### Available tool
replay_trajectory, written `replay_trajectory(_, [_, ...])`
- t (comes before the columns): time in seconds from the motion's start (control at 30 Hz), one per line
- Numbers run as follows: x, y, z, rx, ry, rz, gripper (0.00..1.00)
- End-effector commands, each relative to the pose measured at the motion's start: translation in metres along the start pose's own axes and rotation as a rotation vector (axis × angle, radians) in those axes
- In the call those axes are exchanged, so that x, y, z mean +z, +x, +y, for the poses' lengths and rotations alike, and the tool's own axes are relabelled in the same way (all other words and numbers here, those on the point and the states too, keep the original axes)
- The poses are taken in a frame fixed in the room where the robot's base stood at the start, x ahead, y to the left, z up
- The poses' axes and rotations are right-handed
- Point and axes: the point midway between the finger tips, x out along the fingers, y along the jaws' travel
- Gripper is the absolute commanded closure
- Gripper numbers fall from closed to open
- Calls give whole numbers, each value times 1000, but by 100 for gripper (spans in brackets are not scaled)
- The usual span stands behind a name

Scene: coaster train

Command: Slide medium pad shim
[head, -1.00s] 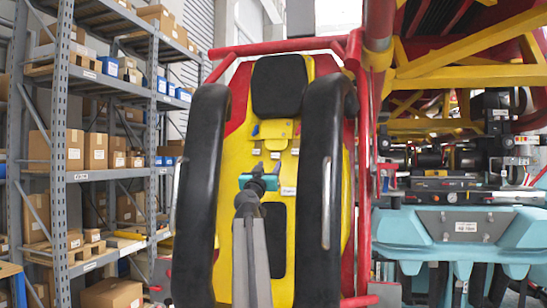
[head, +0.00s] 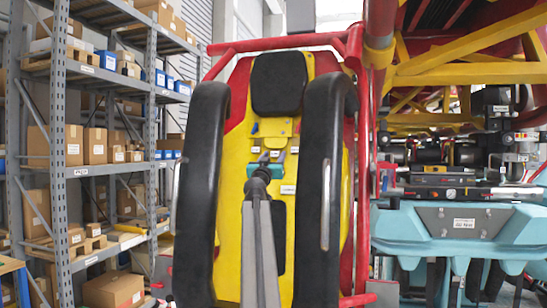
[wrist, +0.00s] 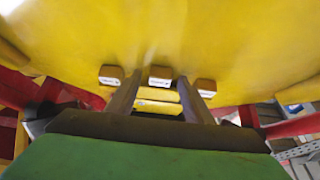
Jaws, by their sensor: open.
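Three small blocks with white labels sit in a row on the yellow seat back (head: 232,200). In the wrist view they are the left block (wrist: 111,75), the middle block (wrist: 160,76) and the right block (wrist: 205,86). The labels are too small to read, so I cannot tell which is the medium pad shim. My gripper (wrist: 160,80) is open, its fingertips either side of the middle block in the picture. I cannot tell whether they touch it. In the head view my gripper (head: 269,157) partly covers the middle of the row.
Thick black restraint bars (head: 203,190) and (head: 318,190) flank the seat back. A black headrest pad (head: 279,83) is above, with a yellow bracket (head: 275,127) and a blue part (head: 254,128) below it. Shelving with boxes (head: 75,145) stands at left, teal machinery (head: 455,235) at right.

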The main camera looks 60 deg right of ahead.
Motion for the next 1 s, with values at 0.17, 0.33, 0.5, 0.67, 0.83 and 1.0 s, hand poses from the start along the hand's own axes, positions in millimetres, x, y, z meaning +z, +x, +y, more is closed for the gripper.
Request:
replay_trajectory(0.17, [0,0,0,0,0,0,53])
replay_trajectory(0.33, [0,0,-1,-1,0,0,78])
replay_trajectory(0.5, [0,-1,-1,-1,1,0,100])
replay_trajectory(0.67, [1,-1,-1,-1,1,0,100])
replay_trajectory(0.83, [6,-4,-2,-1,1,0,100])
replay_trajectory(1.0, [13,-10,-2,-1,2,0,100])
